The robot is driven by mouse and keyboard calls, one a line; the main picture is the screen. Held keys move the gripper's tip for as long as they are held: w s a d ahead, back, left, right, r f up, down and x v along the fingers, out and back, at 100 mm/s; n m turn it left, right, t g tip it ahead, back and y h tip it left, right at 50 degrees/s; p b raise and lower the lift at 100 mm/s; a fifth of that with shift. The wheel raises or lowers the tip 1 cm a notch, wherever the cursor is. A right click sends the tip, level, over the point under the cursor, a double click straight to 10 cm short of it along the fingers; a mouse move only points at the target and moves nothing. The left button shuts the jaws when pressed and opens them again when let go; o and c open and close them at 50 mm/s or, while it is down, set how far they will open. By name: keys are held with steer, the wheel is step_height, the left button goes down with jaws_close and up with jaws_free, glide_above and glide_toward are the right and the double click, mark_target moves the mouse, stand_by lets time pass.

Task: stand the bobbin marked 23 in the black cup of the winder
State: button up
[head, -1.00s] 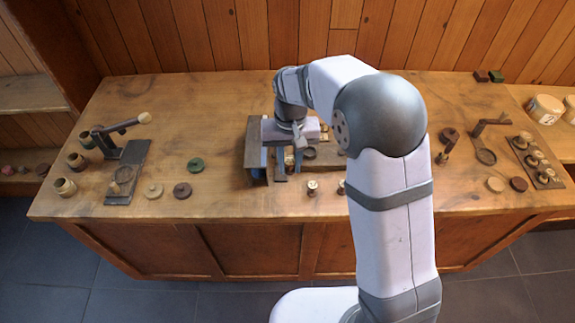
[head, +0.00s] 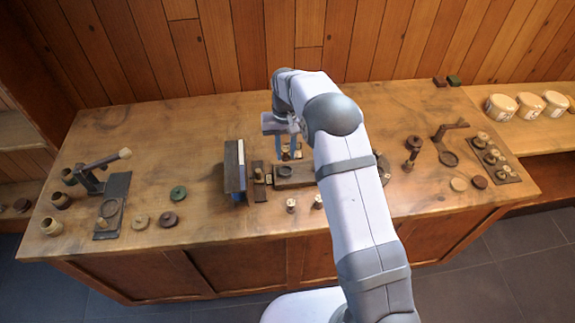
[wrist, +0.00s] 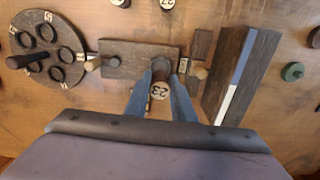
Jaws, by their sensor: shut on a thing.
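In the head view my gripper (head: 289,152) is over the middle of the bench, at the back side of the winder's dark block (head: 295,177). The block also shows in the wrist view (wrist: 122,63). A dark round form (wrist: 161,67), apparently the black cup, shows just beyond the bobbin at the block's end. I cannot tell whether bobbin and cup touch.
A tall dark board (wrist: 240,75) with a blue and white edge stands beside the block. On the other side lies a round plate (wrist: 48,88) with several black rings. Loose bobbins (head: 291,205) stand in front. A lever stand (head: 112,205) is at the left.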

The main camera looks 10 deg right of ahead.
mark_target(285, 159)
steer(key=shift+w+r, duration=0.35)
steer(key=shift+r, duration=0.05)
steer(key=shift+s+r+n, duration=0.1)
steer(key=shift+s+n, duration=0.2)
steer(key=shift+n, duration=0.3)
steer(key=shift+f+b, duration=2.2)
steer(key=shift+f, duration=1.05)
steer(key=shift+s+f, duration=0.1)
steer(key=shift+f, duration=0.55)
stand_by(0.4)
steer(key=o, duration=1.1)
steer(key=shift+c, duration=0.2)
